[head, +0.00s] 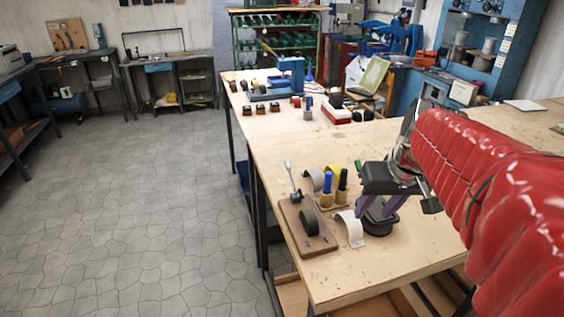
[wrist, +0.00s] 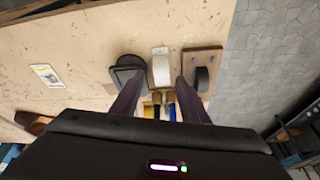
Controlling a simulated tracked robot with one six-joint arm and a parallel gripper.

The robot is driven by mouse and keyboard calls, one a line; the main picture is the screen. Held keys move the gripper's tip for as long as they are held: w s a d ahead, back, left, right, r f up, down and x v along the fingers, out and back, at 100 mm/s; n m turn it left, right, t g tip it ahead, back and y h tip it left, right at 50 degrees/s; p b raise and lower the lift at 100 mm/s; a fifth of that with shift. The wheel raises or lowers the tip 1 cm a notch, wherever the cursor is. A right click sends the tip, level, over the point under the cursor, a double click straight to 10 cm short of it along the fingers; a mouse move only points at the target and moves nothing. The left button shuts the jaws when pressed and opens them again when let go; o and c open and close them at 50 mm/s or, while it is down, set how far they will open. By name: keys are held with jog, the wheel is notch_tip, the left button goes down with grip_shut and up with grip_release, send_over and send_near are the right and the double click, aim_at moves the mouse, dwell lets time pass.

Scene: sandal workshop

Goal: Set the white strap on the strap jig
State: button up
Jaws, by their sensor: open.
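The white strap (head: 352,229) stands as an arch on the wooden bench, just right of a brown board with a black rounded form (head: 326,243), which looks like the strap jig. No strap shows on the form. My gripper (head: 372,208) is open and empty, fingers pointing down, above the bench close to the white strap. In the wrist view the white strap (wrist: 161,70) appears between and beyond my two fingertips (wrist: 160,86), with the jig (wrist: 203,56) to its right. I cannot tell the exact height of the fingertips above the strap.
A dark oval object (wrist: 127,74) sits left of the strap in the wrist view. The bench's near right part is clear.

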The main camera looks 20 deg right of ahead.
jog(key=w+r+n, duration=0.2)
jog(key=n, duration=0.1)
jog(key=shift+d+r, duration=0.15)
jog(key=shift+r, duration=0.25)
send_over(352, 220)
jog(key=s, duration=0.3)
jog(key=shift+w+f, duration=0.15)
jog(key=shift+f, duration=3.85)
jog(key=shift+x, duration=2.6)
jog(key=shift+w, duration=0.15)
jog(key=shift+c, duration=0.2)
jog(key=c, duration=0.8)
